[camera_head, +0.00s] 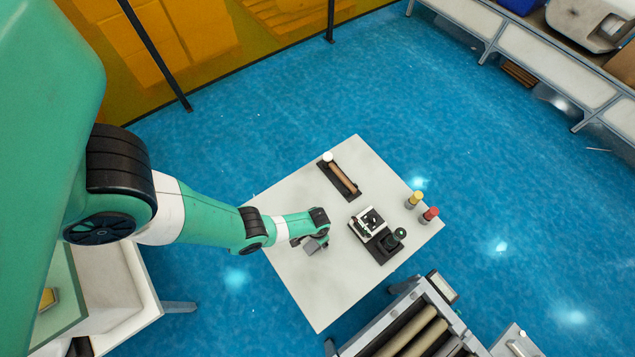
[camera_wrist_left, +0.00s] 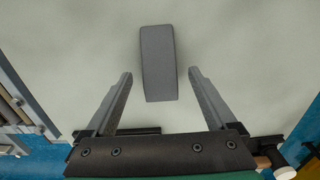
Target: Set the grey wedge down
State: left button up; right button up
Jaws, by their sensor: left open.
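The grey wedge (camera_head: 314,248) is at the left part of the pale table (camera_head: 327,292), just below my left gripper (camera_head: 311,238) in the head view. In the left wrist view the wedge (camera_wrist_left: 158,64) shows as a grey block against the pale tabletop. My left gripper (camera_wrist_left: 161,76) is open, with one finger on each side of the wedge's near end and a visible gap on both sides. Neither finger appears to touch it. Whether the wedge rests flat on the table is hard to tell. My right gripper is not in view.
A black holder with a brown rod (camera_head: 342,175) lies at the table's back. A black and white device (camera_head: 370,222) and a dark green-topped part (camera_head: 395,238) stand to the right. Yellow (camera_head: 414,200) and red (camera_head: 430,214) buttons stand near the right corner. A roller conveyor (camera_head: 412,332) is in front.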

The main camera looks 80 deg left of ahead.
pick_arm(q)
notch_tip(320, 180, down, 2)
jog(key=shift+r, duration=0.15)
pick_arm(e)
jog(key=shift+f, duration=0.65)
pick_arm(q)
grip_shut()
